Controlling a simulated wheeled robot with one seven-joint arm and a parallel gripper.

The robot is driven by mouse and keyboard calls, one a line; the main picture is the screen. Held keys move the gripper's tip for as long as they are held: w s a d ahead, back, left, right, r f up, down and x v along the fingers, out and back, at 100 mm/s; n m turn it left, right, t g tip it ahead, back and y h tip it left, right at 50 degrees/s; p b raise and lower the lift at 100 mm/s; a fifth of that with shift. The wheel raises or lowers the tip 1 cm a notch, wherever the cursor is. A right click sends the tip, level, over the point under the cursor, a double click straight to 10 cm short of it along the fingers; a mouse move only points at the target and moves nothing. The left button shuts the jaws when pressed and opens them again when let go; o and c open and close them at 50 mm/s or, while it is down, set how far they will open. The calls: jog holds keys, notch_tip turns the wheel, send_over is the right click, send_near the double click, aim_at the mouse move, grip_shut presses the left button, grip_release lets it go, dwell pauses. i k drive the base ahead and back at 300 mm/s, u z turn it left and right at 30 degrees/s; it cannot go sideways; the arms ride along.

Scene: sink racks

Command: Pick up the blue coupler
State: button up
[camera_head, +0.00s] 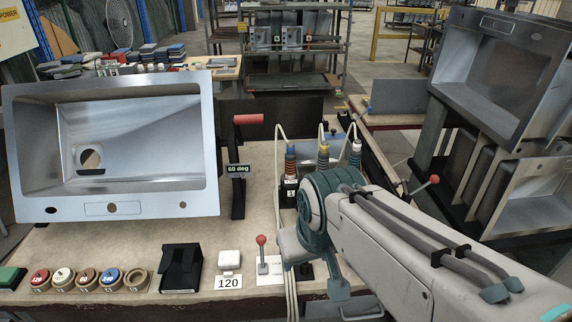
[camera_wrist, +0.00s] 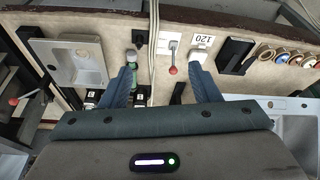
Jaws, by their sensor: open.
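Three hose-end couplers stand in a row behind my arm in the head view. I cannot tell for certain which is the blue coupler. My gripper (camera_wrist: 163,70) is open and empty in the wrist view, its two blue-grey fingers pointing down over the bench. A pale-topped green fitting (camera_wrist: 131,58) shows by the left fingertip; whether they touch is unclear.
A red-knobbed lever (camera_head: 262,255) stands on the bench (camera_head: 240,215) beside a 120 label (camera_head: 228,282). Several round coloured discs (camera_head: 110,279) and a black box (camera_head: 181,268) line the front. A tilted sink (camera_head: 140,140) fills the left; stacked sinks (camera_head: 500,75) stand right.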

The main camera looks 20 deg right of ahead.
aim_at(291, 148)
jog(key=z, duration=2.55)
jog(key=k, duration=1.05)
jog(key=u, duration=1.4)
jog(key=i, duration=1)
